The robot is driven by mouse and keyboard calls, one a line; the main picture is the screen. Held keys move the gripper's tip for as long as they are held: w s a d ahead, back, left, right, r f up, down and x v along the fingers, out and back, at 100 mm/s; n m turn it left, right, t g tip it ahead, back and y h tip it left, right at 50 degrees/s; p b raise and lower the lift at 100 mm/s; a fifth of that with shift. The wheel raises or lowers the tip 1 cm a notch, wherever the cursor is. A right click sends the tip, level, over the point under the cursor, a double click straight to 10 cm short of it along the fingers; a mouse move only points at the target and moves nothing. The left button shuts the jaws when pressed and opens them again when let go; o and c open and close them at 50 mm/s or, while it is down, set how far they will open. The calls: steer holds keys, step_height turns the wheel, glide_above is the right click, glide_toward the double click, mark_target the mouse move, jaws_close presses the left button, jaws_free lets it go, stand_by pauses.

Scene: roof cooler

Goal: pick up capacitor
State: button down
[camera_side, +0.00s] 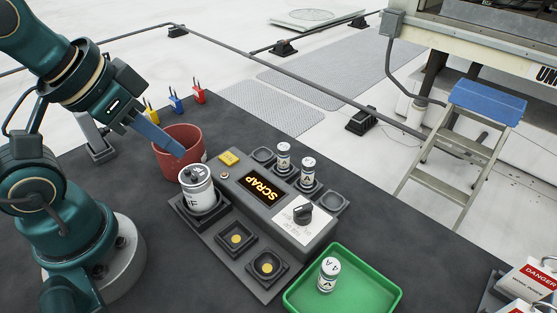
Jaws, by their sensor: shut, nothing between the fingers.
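A large silver-white capacitor (198,188) marked with "F" stands upright in a black square socket at the left of the tester. Two small white capacitors, one (283,159) behind the other (307,173), stand in round holders at the back right. Another small one marked "A" (327,275) stands in the green tray (385,279). My gripper (180,152) is shut and empty, above the red bin's rim, up and left of the large capacitor and apart from it.
The tester's display (262,189) reads "SCRAP", with a black knob (303,214) beside it. Two empty sockets with yellow centres (236,239) sit in front. A red bin (171,160) stands behind the large capacitor. Padlocks (176,102) stand at the back edge.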

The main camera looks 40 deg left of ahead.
steer(key=shift+c, duration=0.2)
jaws_free()
